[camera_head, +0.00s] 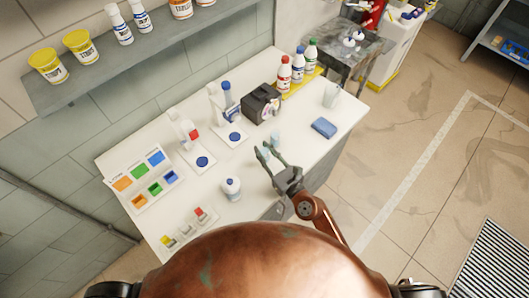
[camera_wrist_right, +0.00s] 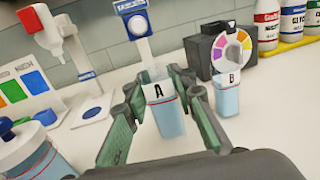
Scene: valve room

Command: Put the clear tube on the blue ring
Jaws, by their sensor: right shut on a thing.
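My right gripper (camera_head: 267,154) is over the table and shut on clear tube A (camera_wrist_right: 165,112), a clear container with pale blue contents and a red line. Tube A stands upright between the fingers in the right wrist view. A similar clear tube B (camera_wrist_right: 229,92) stands just beyond, to the right; it also shows in the head view (camera_head: 275,138). One round blue mark (camera_head: 203,162) lies under the red-capped dispenser, and another (camera_head: 235,137) lies under the blue-capped one. I cannot tell which is the blue ring. My left gripper is out of view.
A dark box with a colour wheel (camera_head: 262,103) stands behind the tubes. A blue pad (camera_head: 323,128) lies at right. Capped bottles (camera_head: 298,67) stand on a yellow tray. Colour cards (camera_head: 139,170) lie at left.

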